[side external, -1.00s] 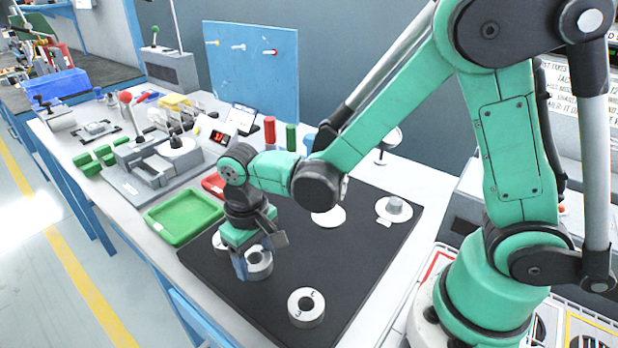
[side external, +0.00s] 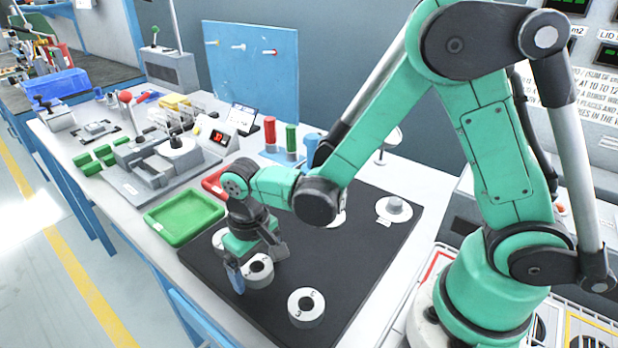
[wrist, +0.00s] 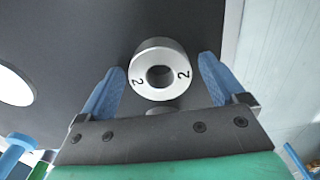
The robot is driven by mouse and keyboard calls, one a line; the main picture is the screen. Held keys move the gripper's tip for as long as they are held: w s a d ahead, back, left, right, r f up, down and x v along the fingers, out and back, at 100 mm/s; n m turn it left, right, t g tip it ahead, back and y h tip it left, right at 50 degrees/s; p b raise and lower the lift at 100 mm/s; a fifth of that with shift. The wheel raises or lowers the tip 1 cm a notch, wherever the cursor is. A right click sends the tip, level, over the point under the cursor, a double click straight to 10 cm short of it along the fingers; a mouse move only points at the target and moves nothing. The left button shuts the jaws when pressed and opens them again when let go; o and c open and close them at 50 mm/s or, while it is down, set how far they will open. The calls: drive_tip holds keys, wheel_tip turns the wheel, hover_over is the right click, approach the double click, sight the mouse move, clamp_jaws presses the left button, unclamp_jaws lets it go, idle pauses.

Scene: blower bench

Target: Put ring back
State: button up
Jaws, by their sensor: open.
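A pale metal ring (side external: 258,270) with a dark central hole lies on the black mat, right beside my gripper. In the wrist view the ring (wrist: 160,92) bears the number 2 twice and shows between my two blue fingers, with a gap on each side. My gripper (wrist: 162,64) is open and holds nothing. In the side view my gripper (side external: 252,268) points down at this ring, one blue finger on its left. A second ring (side external: 306,307) lies nearer the front of the mat. Another pale round part (side external: 220,239) is partly hidden behind my gripper.
On the black mat (side external: 350,270) stand a flanged part with a raised hub (side external: 394,208) and a pale disc (side external: 337,218), partly hidden by my arm. A green tray (side external: 184,217) sits left of the mat. Red, green and blue cylinders (side external: 291,140) stand behind.

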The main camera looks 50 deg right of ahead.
wheel_tip(320, 180, up, 12)
drive_tip(key=s+d+r+t, duration=0.1)
drive_tip(key=s+d+t, duration=0.2)
drive_tip(key=d+t, duration=0.4)
drive_tip(key=shift+s+d+r, duration=0.25)
drive_tip(key=shift+d+r, duration=0.05)
drive_tip(key=shift+d, duration=0.8)
idle(0.7)
